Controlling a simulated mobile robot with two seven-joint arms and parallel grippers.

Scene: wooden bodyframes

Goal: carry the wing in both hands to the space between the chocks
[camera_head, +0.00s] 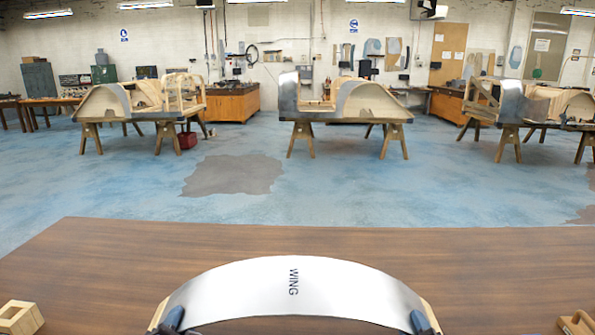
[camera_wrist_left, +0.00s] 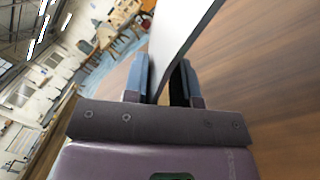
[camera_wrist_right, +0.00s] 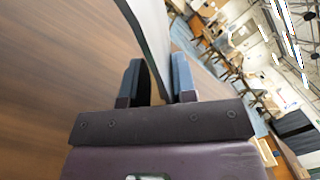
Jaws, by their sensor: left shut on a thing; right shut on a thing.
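The wing (camera_head: 290,285) is a curved silvery panel marked "WING", arched at the bottom middle of the head view. My left gripper (camera_head: 172,320) is shut on its left end, and the wing also shows between the fingers in the left wrist view (camera_wrist_left: 180,35). My right gripper (camera_head: 420,322) is shut on its right end, seen too in the right wrist view (camera_wrist_right: 152,35). Light wood shows beside both ends. A wooden chock (camera_head: 20,317) lies at the far left, another wooden piece (camera_head: 578,323) at the far right. Whether the wing touches the table is unclear.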

